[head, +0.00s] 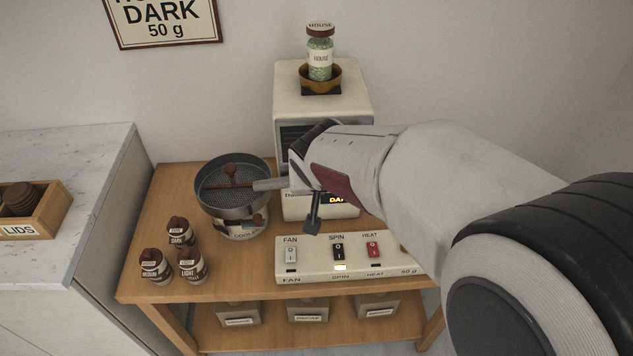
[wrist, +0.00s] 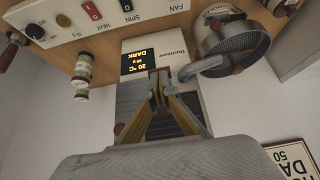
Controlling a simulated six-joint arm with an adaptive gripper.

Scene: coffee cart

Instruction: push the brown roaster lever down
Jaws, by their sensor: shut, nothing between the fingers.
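The roaster (head: 345,105) is a cream box at the back of the wooden cart, with a dark slatted front that shows in the wrist view (wrist: 130,98). Below it is its lit display (head: 338,199), reading DARK in the wrist view (wrist: 138,62). My gripper (wrist: 158,74) is shut and empty in front of the slatted front, its tips near the display housing.
A round mesh cooling tray (head: 234,205) with brown knobs stands left of my wrist. The switch panel (head: 310,268) lies in front. Several brown-capped jars (head: 190,264) stand front left. A jar of green beans (head: 320,58) stands on the roaster. Another jar (wrist: 82,70) shows at left in the wrist view.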

